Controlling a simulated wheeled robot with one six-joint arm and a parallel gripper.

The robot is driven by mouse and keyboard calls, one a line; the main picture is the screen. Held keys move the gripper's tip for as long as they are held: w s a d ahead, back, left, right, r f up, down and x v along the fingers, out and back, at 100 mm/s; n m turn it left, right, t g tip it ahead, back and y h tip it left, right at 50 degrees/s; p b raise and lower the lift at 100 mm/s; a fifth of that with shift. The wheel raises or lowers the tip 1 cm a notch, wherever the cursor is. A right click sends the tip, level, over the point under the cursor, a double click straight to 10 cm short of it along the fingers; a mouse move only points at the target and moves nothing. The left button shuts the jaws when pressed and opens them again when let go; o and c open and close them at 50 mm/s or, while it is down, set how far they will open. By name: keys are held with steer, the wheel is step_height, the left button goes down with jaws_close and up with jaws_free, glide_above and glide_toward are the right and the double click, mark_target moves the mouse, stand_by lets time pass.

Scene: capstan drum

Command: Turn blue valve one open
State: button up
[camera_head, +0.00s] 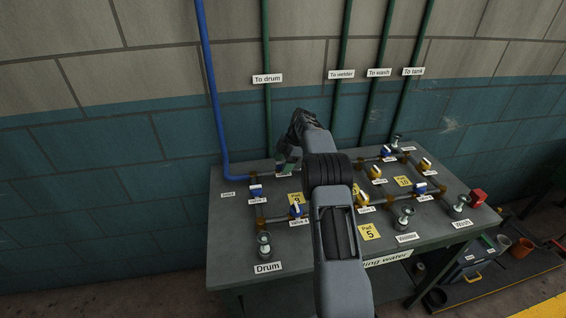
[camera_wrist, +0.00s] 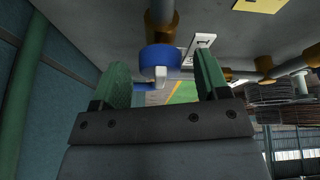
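A blue valve knob (camera_wrist: 160,56) with a white pointer sits on a brass fitting in the wrist view. My gripper (camera_wrist: 164,66) is open, with its two green fingers on either side of the knob. There are gaps between the fingers and the knob, and I see no contact. In the head view my gripper (camera_head: 287,166) is at the back of the grey table, by the pipework, and mostly hides the valve there. The small label by this valve is too small to read.
The grey table (camera_head: 226,250) carries other blue valves (camera_head: 255,190) and yellow valves (camera_head: 362,198), joined by pipes. A drum tap (camera_head: 264,244) stands at the front left. A blue pipe (camera_head: 211,80) and several green pipes run up the wall behind.

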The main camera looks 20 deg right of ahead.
steer(key=shift+r, duration=0.1)
steer(key=p+v, duration=0.4)
steer(key=v, duration=0.9)
steer(key=shift+r, duration=0.3)
